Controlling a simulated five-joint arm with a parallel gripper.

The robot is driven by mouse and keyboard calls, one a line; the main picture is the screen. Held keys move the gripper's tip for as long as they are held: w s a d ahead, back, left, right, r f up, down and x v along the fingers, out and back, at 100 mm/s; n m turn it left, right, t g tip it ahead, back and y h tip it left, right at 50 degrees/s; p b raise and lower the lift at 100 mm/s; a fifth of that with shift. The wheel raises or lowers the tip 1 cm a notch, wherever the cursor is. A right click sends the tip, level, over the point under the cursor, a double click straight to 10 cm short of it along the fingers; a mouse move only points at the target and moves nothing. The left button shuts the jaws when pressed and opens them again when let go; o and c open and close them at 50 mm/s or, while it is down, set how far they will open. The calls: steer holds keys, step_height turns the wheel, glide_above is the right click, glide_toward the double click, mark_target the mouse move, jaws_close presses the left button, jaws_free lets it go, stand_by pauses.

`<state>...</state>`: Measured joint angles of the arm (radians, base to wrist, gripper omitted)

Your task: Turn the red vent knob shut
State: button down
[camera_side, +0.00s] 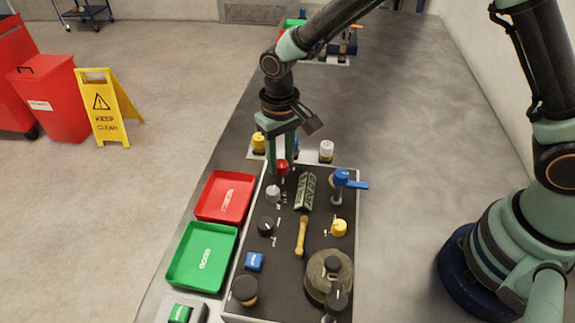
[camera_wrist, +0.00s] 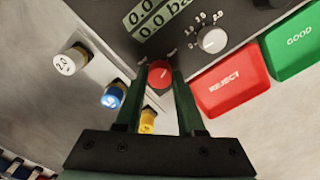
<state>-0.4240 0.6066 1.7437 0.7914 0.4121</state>
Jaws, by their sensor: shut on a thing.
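The red vent knob (camera_side: 282,166) sits at the far edge of the dark panel (camera_side: 283,236) in the side view. My gripper (camera_side: 282,158) points down at it from above. In the wrist view the red knob (camera_wrist: 161,74) lies between the two green fingertips of my gripper (camera_wrist: 160,80), which are shut on it. A pale mark shows on the knob's top. The lower parts of the knob are hidden by the fingers.
Close by are a grey dial (camera_wrist: 212,39), a display block (camera_side: 305,191), a blue-handled valve (camera_side: 345,180) and white (camera_side: 326,151) and yellow (camera_side: 258,143) capped parts. A red tray (camera_side: 248,197) and a green tray (camera_side: 172,268) lie left of the panel.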

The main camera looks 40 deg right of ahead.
mark_target(281, 163)
steer(key=shift+r, duration=0.1)
stand_by(0.4)
steer(key=c, duration=0.5)
jaws_free()
step_height(281, 163, up, 12)
steer(key=shift+r, duration=0.1)
